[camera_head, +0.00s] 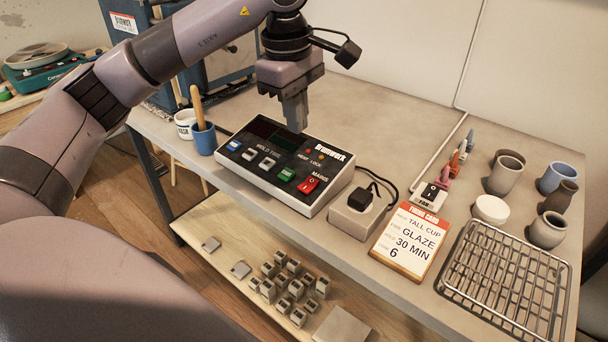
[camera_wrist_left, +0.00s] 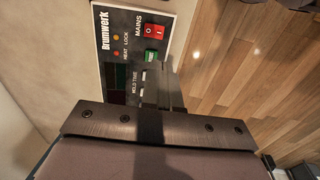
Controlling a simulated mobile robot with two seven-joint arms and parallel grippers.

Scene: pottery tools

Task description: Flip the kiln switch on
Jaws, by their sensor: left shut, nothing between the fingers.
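The kiln controller (camera_head: 265,184) is a white box with a black panel marked Brumwerk, near the table's front edge. Its red MAINS rocker switch (camera_head: 308,186) is at the panel's right front corner; its on or off position is too small to tell. The red switch also shows in the left wrist view (camera_wrist_left: 154,30), beyond my fingertips. My left gripper (camera_head: 296,124) is shut and empty, pointing down above the back of the panel, left of and behind the red switch. In the wrist view its fingers cover part of the panel. My right gripper is not in view.
A grey socket box with a black plug (camera_head: 360,198) stands right of the controller. Right of it are a firing card (camera_head: 408,242), a small switch box (camera_head: 431,193), a wire rack (camera_head: 505,280) and several cups. A blue cup with a stick (camera_head: 204,140) stands left.

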